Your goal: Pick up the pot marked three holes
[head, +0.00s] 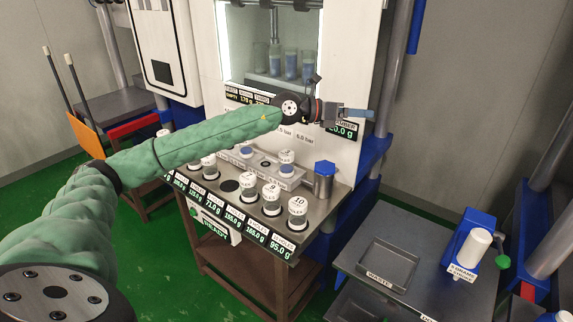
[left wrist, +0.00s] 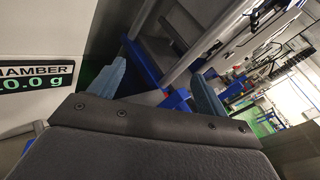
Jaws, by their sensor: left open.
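Several pots with white, numbered lids stand in a row along the front of the metal bench, over green weight readouts; one is marked 10 (head: 298,205), and another (head: 272,192) looks like 8. More white-lidded pots (head: 287,157) stand on a grey tray behind them. I cannot make out which pot is marked three holes; my left arm hides part of the row's far end. My left gripper (head: 358,114) is open and empty, in front of the machine's chamber readout, above and behind the pots. Its blue fingers are spread apart in the left wrist view (left wrist: 160,90). My right gripper is out of view.
A blue-capped metal cylinder (head: 323,180) stands at the bench's right end. An empty black disc spot (head: 229,186) shows in the row. A lower table at right holds a waste tray (head: 377,279) and a white cylinder (head: 472,248) on a blue stand. The lit chamber holds blue-filled vessels (head: 291,66).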

